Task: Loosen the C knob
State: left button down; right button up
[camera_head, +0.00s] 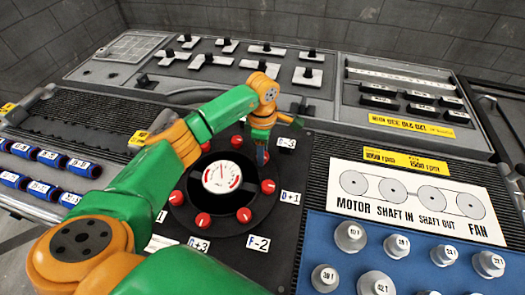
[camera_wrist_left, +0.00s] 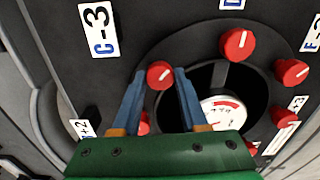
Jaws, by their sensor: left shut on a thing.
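The C knob (camera_wrist_left: 160,75) is a small round red knob with a white mark, beside the C-3 label (camera_wrist_left: 98,29) in the left wrist view. My left gripper (camera_wrist_left: 161,74) is shut on it, one blue finger on each side. Other red knobs, such as the D knob (camera_head: 268,187), ring a white dial (camera_head: 221,177) with a red scale. My right gripper is not in view.
A second red knob (camera_wrist_left: 238,45) sits close to the gripper on the ring. A blue panel (camera_head: 330,240) with several grey weights stands right. Metal plates with black knobs (camera_head: 209,61) lie behind.

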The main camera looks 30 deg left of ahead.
pick_arm(q)
jog(key=n, duration=0.3)
jog(key=shift+n, duration=0.4)
jog(key=n, duration=0.4)
jog(key=shift+n+b, duration=0.3)
jog(key=n, duration=0.4)
jog(key=shift+n, duration=0.3)
jog(key=shift+n+p, duration=0.35)
jog(key=shift+n, duration=1.75)
jog(key=shift+c, duration=2.2)
grip_release()
jog(key=shift+r, duration=0.1)
